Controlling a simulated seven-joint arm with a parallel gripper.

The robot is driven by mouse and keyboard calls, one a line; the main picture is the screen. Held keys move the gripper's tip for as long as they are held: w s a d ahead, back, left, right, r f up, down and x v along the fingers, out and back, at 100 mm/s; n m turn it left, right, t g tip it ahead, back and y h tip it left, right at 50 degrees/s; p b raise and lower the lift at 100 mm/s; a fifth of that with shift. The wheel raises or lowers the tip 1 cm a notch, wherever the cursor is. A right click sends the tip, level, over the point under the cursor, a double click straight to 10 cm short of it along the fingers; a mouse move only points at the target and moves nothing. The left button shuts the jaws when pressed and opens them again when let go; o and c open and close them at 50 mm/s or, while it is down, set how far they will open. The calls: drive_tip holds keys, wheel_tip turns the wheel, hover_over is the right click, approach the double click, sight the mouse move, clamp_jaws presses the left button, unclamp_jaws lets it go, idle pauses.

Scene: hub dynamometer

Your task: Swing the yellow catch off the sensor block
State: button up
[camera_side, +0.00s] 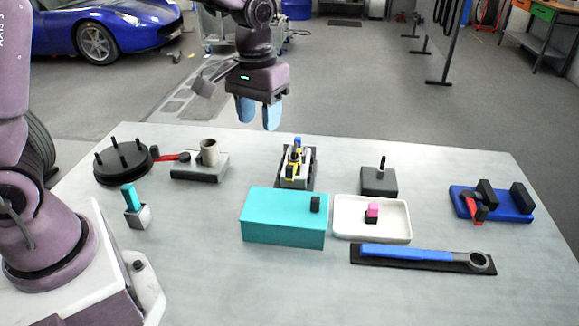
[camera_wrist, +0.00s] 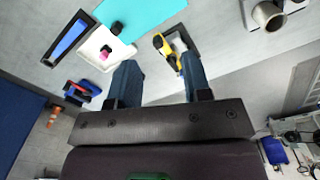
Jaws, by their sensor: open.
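The sensor block (camera_side: 295,180) is a pale block in a dark frame at the back middle of the table. The yellow catch (camera_side: 292,167) lies across its top, with a small blue part at its far end. In the wrist view the yellow catch (camera_wrist: 161,44) shows over the block, ahead of the fingertips and right of their middle. My gripper (camera_side: 258,116) is open and empty, with its blue fingers pointing down, high above and behind the block to its left in the side view. Its two fingers (camera_wrist: 158,76) stand wide apart in the wrist view.
A teal box (camera_side: 275,219) and a white tray (camera_side: 390,221) with a pink-topped block stand in front of the sensor block. A grey block with a cup (camera_side: 202,168) is left; a dark block with a peg (camera_side: 379,181) is right. A blue-handled wrench (camera_side: 415,254) lies at the front.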

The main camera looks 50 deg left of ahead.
drive_tip(key=n, duration=0.2)
hover_over(289, 166)
drive_tip(key=s, duration=0.2)
wheel_tip(289, 166, down, 4)
drive_tip(key=w+n, duration=0.2)
wheel_tip(289, 166, down, 12)
drive_tip(key=shift+r, duration=0.2)
clamp_jaws()
